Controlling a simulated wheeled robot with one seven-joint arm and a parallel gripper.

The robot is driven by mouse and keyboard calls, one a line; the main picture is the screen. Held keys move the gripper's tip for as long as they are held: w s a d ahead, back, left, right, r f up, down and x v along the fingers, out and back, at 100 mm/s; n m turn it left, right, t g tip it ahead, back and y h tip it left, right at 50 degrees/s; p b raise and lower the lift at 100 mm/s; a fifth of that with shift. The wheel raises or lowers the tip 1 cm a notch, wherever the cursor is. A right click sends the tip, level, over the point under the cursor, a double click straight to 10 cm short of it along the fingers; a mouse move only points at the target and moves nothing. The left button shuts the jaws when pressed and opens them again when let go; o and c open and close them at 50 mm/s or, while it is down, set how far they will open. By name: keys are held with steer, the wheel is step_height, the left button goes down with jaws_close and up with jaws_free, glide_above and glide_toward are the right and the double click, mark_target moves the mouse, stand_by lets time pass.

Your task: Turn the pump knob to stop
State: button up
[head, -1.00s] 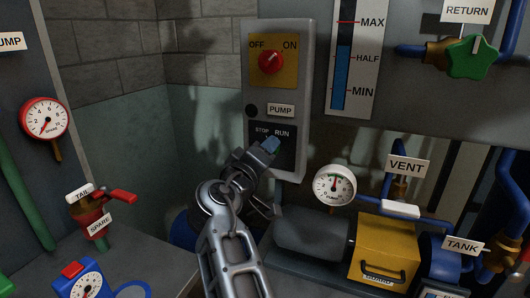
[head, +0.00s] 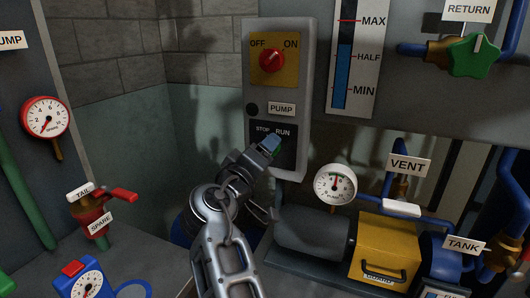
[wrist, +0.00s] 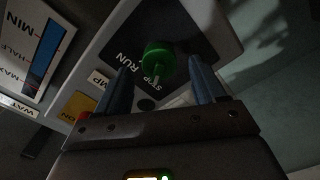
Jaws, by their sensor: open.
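The grey pump panel (head: 306,110) has a black plate at its bottom marked STOP and RUN. In the wrist view the green pump knob (wrist: 158,54) stands on that plate, with a pale pointer mark on its lower side near the STOP word; its exact setting is hard to tell. In the head view the knob is almost wholly hidden behind my gripper (head: 270,146). My gripper is open, with its blue fingers on either side of the knob in the wrist view (wrist: 162,64). I cannot tell whether either finger touches the knob.
A red OFF/ON switch (head: 271,61) sits above on a yellow plate. A white gauge (head: 335,184), a grey motor (head: 314,232) and a yellow box (head: 385,248) stand to the lower right. A red-handled SPARE valve (head: 95,215) is at the left.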

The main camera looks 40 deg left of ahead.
steer(key=v, duration=0.6)
steer(key=shift+s, duration=0.1)
stand_by(0.3)
steer(key=s+d+f+m+g, duration=0.1)
steer(key=s+d+f+g, duration=0.15)
steer(key=d+f, duration=1.45)
steer(key=s+d+f+m+g, duration=0.1)
steer(key=s+d+f+m, duration=0.1)
steer(key=s+d+f, duration=0.4)
steer(key=s+d+f+m+g, duration=0.1)
steer(key=s+d+f, duration=0.3)
steer(key=d, duration=0.5)
steer(key=s+d+m, duration=0.4)
steer(key=s+d, duration=0.8)
steer(key=s+d+r+m+t+h, duration=0.1)
steer(key=s+d+r+m+h, duration=0.1)
steer(key=s+r, duration=0.4)
steer(key=s+d+r+m+h, duration=0.2)
steer(key=s+d+r+m, duration=0.2)
steer(key=s+d+r, duration=0.2)
steer(key=shift+s+d+r+t, duration=0.35)
steer(key=shift+s+d, duration=0.15)
steer(key=shift+s, duration=0.65)
